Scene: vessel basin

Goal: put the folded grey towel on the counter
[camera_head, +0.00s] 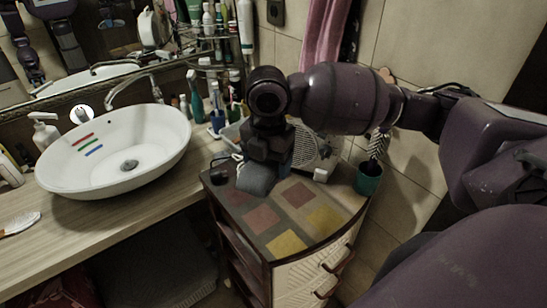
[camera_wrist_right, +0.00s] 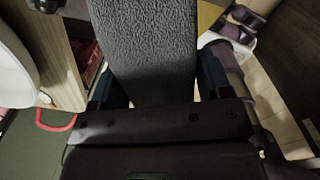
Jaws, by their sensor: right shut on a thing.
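The wooden counter (camera_head: 110,222) is to the left of the gripper and carries the white basin. My left gripper is not directly in view.
The white vessel basin (camera_head: 65,178) takes up much of the counter. Bare wood runs along its front edge. A brush (camera_head: 20,223) lies at the left. The cabinet top (camera_head: 265,218) has coloured squares and a teal cup (camera_head: 369,180). Bottles stand behind.

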